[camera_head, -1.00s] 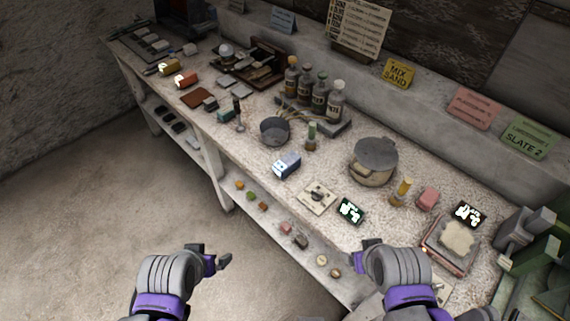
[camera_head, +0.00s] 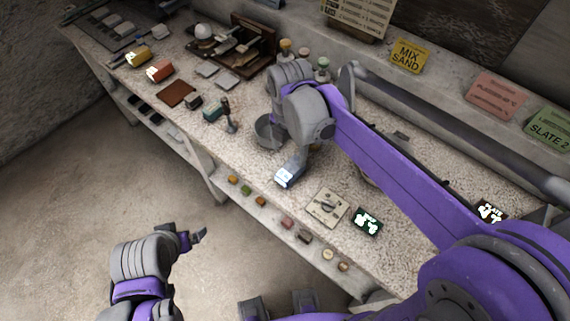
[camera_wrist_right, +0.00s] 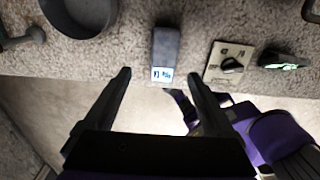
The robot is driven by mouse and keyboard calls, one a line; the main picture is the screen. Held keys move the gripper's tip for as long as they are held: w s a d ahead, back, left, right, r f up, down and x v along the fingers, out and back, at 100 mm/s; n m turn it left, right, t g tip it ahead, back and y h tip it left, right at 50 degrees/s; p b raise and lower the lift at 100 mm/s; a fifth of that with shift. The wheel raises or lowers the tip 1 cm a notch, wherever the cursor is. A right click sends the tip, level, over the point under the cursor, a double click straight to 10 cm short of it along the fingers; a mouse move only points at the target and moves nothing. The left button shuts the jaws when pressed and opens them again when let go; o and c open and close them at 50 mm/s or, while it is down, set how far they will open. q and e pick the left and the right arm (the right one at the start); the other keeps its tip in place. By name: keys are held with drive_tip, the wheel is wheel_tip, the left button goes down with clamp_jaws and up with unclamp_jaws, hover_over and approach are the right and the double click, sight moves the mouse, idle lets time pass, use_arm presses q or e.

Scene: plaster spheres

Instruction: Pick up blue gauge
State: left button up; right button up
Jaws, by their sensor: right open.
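The blue gauge (camera_head: 288,175) is a small blue-grey box with a lit white display on its front end. It lies near the front edge of the worktop. In the right wrist view the gauge (camera_wrist_right: 166,45) is just beyond the fingertips, roughly centred between them, and not gripped. My right gripper (camera_wrist_right: 159,75) is open and empty. In the head view my right arm reaches over the table, and its wrist hides the fingers. My left gripper (camera_head: 195,238) hangs over the floor in front of the table, away from the gauge; its opening is unclear.
A dark round pot (camera_head: 269,132) stands behind and left of the gauge. A beige switch plate (camera_head: 327,207) and a dark lit display (camera_head: 367,221) lie to its right. Bottles (camera_head: 322,68) stand behind my right wrist. The worktop just around the gauge is clear.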

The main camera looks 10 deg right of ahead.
sight(291, 167)
drive_tip(key=f, duration=0.4)
drive_tip(key=shift+s+d, duration=0.1)
drive_tip(key=shift+s, duration=0.15)
drive_tip(key=shift+d+f, duration=0.2)
drive_tip(key=shift+f, duration=2.6)
drive_tip(key=shift+f+b, duration=0.25)
drive_tip(key=shift+b, duration=0.2)
drive_tip(key=shift+c, duration=0.2)
clamp_jaws()
